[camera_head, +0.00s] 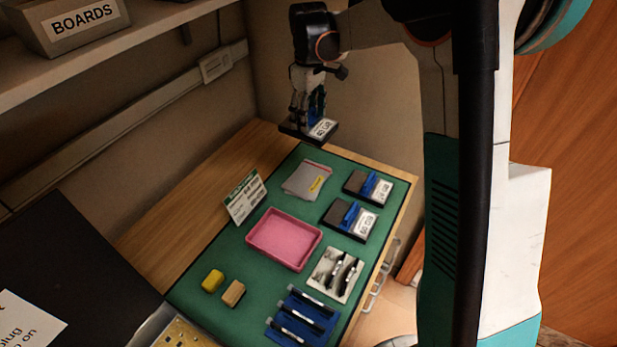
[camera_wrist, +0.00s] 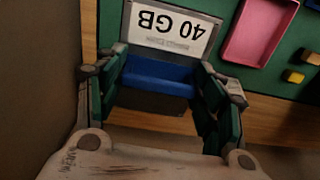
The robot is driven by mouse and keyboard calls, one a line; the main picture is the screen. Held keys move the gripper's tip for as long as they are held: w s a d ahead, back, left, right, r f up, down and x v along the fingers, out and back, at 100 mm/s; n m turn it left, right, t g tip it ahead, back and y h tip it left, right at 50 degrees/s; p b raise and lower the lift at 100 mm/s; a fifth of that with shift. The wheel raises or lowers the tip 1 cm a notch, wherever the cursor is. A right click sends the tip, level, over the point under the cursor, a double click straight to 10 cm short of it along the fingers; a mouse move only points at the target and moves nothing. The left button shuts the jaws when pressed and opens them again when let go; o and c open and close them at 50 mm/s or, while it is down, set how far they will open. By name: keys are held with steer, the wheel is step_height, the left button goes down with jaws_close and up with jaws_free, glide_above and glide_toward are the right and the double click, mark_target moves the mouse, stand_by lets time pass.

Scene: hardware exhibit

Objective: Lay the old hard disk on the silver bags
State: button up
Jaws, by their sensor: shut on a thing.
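My gripper (camera_wrist: 160,95) is shut on a hard disk labelled 40 GB (camera_wrist: 168,32), gripping it by its blue block. In the head view the held disk (camera_head: 321,129) hangs above the far end of the green mat, beyond the silver bags. The silver bags (camera_head: 300,181) lie flat in a small stack on the mat, with a yellow label on top. Nothing else lies on them. The bags do not show in the wrist view.
Two other disks with blue blocks, one (camera_head: 357,188) and another (camera_head: 339,219), lie right of the bags. A pink tray (camera_head: 250,240) lies nearer, and a sign card (camera_head: 246,199) stands at the left. Yellow (camera_head: 212,281) and tan (camera_head: 233,293) blocks lie near the front.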

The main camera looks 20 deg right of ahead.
steer(key=shift+w+f, duration=0.15)
steer(key=shift+f, duration=0.1)
step_height(320, 180, down, 19)
steer(key=b, duration=0.6)
steer(key=shift+f, duration=0.2)
steer(key=shift+r, duration=0.1)
steer(key=o, duration=0.4)
steer(key=shift+b, duration=0.3)
steer(key=o, duration=0.4)
